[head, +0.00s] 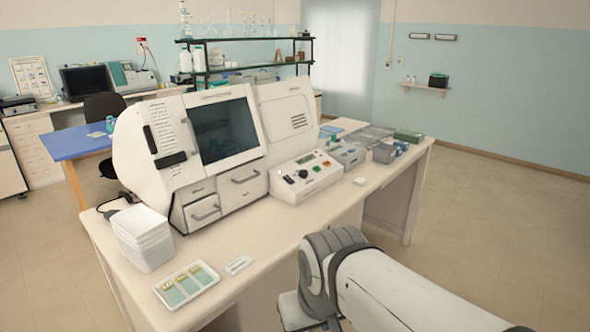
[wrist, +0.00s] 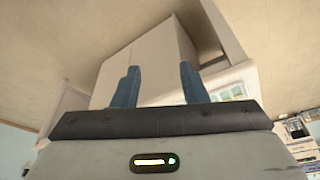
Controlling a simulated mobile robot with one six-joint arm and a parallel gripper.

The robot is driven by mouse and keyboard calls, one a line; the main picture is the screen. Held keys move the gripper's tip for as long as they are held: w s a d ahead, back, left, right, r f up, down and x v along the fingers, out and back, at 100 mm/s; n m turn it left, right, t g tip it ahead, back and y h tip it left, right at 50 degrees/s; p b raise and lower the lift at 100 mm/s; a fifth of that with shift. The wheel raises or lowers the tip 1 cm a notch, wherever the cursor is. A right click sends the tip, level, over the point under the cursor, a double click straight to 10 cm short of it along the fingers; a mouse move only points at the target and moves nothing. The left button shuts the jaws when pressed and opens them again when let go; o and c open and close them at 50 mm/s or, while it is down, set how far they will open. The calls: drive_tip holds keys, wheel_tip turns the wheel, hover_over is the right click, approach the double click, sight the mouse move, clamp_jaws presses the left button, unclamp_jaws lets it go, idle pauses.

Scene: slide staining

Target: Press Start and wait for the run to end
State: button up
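The white slide stainer (head: 180,150) stands on the bench with a dark window (head: 224,130) and drawers on its front. To its right sits a low control box (head: 306,184) with a small display, a dark knob and small coloured buttons. The labels are too small to read, so I cannot tell which button is Start. My gripper (wrist: 160,82) shows in the wrist view with its two blue fingers apart and nothing between them. In the head view my arm is at the lower right, in front of the bench and well away from the control box.
The bench (head: 262,250) holds stacked white trays (head: 143,237), a tray with slides (head: 187,283) and a small white item (head: 239,265) at the front left. Grey containers (head: 347,154) and a green box (head: 408,136) stand at the right end. Floor to the right is clear.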

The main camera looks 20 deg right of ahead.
clamp_jaws()
idle(1.4)
